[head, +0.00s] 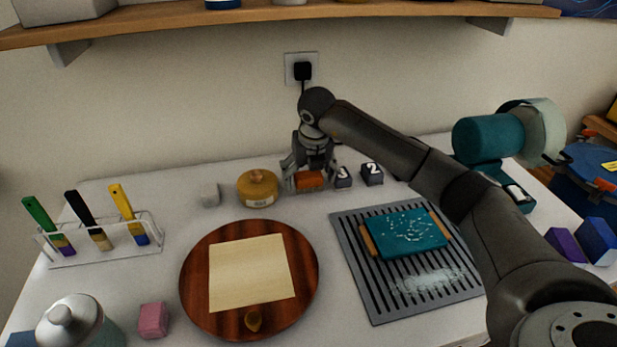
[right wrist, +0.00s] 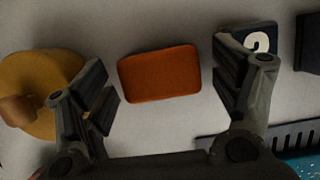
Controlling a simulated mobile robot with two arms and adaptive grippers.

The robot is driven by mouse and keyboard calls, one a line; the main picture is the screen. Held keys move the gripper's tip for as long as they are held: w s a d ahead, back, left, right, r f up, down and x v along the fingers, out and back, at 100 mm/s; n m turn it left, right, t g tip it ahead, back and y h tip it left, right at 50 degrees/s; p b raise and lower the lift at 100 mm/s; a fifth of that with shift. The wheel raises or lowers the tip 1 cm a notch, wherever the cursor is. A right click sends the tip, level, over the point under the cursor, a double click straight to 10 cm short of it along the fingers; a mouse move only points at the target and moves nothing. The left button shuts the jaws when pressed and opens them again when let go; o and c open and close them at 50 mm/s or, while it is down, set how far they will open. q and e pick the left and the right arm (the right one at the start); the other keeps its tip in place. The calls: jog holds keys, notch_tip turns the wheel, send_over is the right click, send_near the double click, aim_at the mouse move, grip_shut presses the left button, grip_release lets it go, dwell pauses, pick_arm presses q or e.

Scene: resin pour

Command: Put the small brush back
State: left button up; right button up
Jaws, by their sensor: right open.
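Three brushes stand in a clear rack (head: 105,252) at the left: a green-handled brush (head: 40,213), a black-handled brush (head: 82,210) and a yellow-handled brush (head: 122,202). I cannot tell which one is the small brush, and no loose brush shows. My right gripper (head: 309,180) is open at the back of the table, above an orange block (head: 310,180). In the right wrist view the orange block (right wrist: 160,74) lies between the spread fingers with a gap on both sides. My left gripper is not in view.
A yellow round container (head: 258,187) is just left of my right gripper; dark numbered blocks (head: 372,174) are to its right. A round wooden board (head: 196,262) holds a cream sheet. A slotted grey tray (head: 376,309) bears a teal slab (head: 410,233). A shelf (head: 280,14) hangs above.

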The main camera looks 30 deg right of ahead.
jog(key=v, duration=1.1)
jog(key=shift+b, duration=0.4)
jog(key=shift+s, duration=0.15)
